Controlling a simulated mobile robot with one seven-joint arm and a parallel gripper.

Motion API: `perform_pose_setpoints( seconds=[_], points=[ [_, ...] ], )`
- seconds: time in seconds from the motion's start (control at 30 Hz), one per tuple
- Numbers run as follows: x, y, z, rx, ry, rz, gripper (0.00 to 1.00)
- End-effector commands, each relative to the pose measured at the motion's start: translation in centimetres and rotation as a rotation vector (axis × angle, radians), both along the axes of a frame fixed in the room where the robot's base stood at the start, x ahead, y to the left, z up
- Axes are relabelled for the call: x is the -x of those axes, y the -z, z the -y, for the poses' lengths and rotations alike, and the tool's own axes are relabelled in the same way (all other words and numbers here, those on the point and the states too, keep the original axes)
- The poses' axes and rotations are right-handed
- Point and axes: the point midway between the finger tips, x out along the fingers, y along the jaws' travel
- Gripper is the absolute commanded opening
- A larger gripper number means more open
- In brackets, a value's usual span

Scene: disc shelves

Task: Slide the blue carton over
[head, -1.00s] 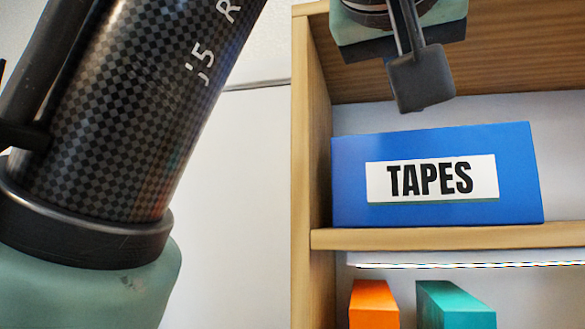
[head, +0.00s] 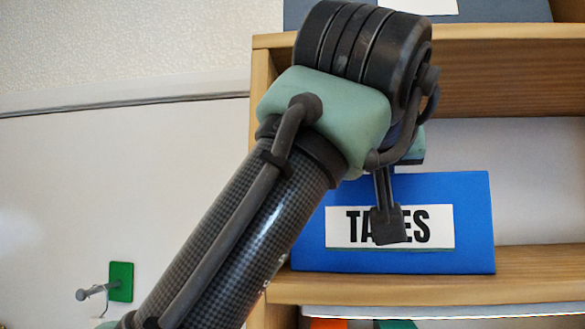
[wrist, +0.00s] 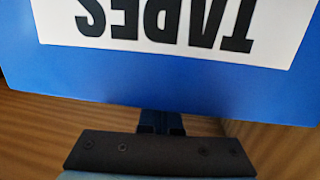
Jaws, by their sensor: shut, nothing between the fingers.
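The blue carton (head: 475,225) stands on a wooden shelf, its white label (head: 335,222) reading "TAPES" facing me. It shows close up in the wrist view (wrist: 110,85), with the label upside down. My gripper (head: 388,225) is shut and empty. In the head view its dark fingers hang over the carton's front and cover the middle of the label. In the wrist view the fingertips (wrist: 160,121) are at the carton's lower picture edge. I cannot tell if they touch it. The carton's upper left is partly hidden by my arm.
The shelf's left upright (head: 263,150) is close to the carton's left end. Free shelf room (head: 535,258) lies to the right. Orange (head: 328,323) and teal (head: 395,324) items are on the level below. A green plate with a hook (head: 121,281) is on the wall at left.

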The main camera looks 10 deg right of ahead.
Motion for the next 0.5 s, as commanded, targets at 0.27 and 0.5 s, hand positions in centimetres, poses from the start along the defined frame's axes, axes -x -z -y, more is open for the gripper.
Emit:
perform_pose_setpoints(
  seconds=[0.27,0.5],
  points=[
    [0.2,0.9,-0.3,-0.007,-0.003,-0.018,0.00],
    [1.6,0.9,-1.0,-0.009,-0.002,-0.021,0.00]
  ],
)
